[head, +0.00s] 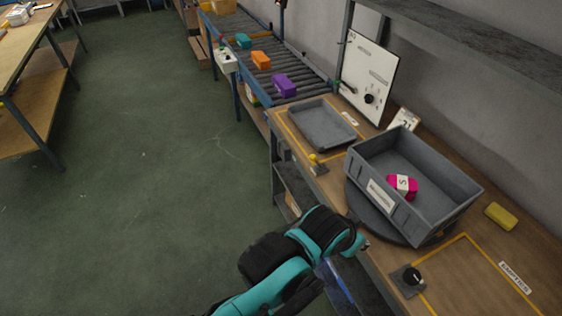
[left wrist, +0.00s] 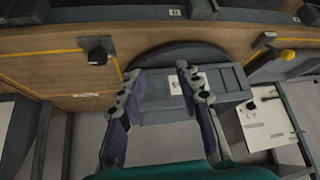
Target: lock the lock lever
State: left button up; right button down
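Two small controls sit along the bench's front edge, and I cannot tell for sure which is the lock lever. One is a yellow-knobbed lever (head: 315,159) beyond the turntable, also at the right of the left wrist view (left wrist: 287,55). The other is a black knob on a grey plate (head: 411,276), at the upper left of the left wrist view (left wrist: 97,54). My left gripper (left wrist: 160,82) is open and empty, facing the bench front between the two controls. In the head view its fingers are not clear behind my teal arm. My right gripper is not in view.
A grey bin (head: 376,195) with a pink item (head: 402,185) stands on a round turntable (head: 366,209). A shallow grey tray (head: 322,125) lies behind it. A white panel (head: 368,79) stands at the back. A yellow block (head: 501,216) lies at right. Floor at left is clear.

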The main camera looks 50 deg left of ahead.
aim_at(313, 157)
jog(key=u, duration=1.4)
